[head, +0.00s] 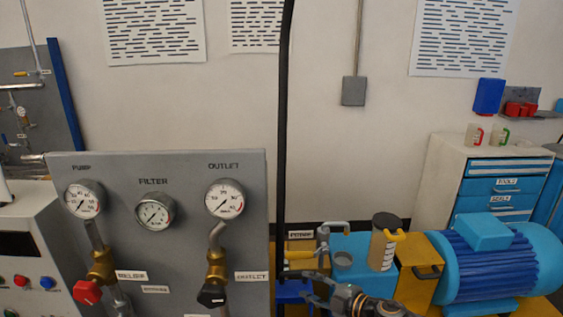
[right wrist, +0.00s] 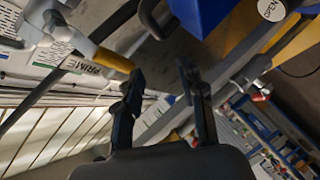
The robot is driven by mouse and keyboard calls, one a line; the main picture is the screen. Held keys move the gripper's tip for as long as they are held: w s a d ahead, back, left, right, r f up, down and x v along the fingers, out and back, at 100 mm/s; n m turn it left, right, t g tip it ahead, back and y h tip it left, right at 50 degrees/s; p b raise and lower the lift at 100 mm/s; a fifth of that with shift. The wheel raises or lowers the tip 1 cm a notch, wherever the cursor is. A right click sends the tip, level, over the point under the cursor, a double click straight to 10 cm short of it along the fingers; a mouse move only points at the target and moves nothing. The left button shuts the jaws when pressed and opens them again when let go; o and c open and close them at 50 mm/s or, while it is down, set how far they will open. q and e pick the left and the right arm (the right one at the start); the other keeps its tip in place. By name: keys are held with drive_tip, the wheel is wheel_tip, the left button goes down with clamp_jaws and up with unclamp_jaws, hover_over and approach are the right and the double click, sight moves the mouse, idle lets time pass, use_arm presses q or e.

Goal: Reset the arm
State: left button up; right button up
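My right gripper (head: 300,286) comes in from the bottom right of the head view, just below a grey lever with a yellow handle (head: 300,255). In the right wrist view its two dark fingers (right wrist: 162,82) stand apart with nothing held between them. The yellow handle (right wrist: 113,60) ends close beside the left finger there; I cannot tell whether they touch. A label reading PRIME (right wrist: 84,67) is near the handle. My left gripper is in neither view.
A grey gauge panel (head: 180,255) with a red-handled valve (head: 88,292) and a black-handled valve (head: 211,295) stands left. A blue motor (head: 490,262), a beige canister (head: 381,248) and a drawer cabinet (head: 440,165) are right. A dark vertical pole (head: 282,130) rises near the gripper.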

drive_tip(key=s+a+m+t+h, duration=0.3)
drive_tip(key=s+a+m+h, duration=0.15)
drive_tip(key=s+m, duration=0.5)
drive_tip(key=s+d+f+m+g+h, duration=0.25)
drive_tip(key=s+d, duration=0.25)
drive_tip(key=s, duration=0.4)
drive_tip(key=s+d+f+m+g+h, duration=0.15)
drive_tip(key=s+d+m+g, duration=0.3)
drive_tip(key=s, duration=0.55)
drive_tip(key=s+d+f+m+g+h, duration=0.25)
drive_tip(key=s+d, duration=0.35)
drive_tip(key=s, duration=0.3)
wheel_tip(320, 180, down, 29)
drive_tip(key=s+g+b, duration=0.2)
drive_tip(key=s+d+f+g+b, duration=0.1)
drive_tip(key=s+d+f+b, duration=0.1)
drive_tip(key=s+f, duration=1.5)
drive_tip(key=shift+d+f, duration=0.3)
drive_tip(key=shift+f, duration=0.25)
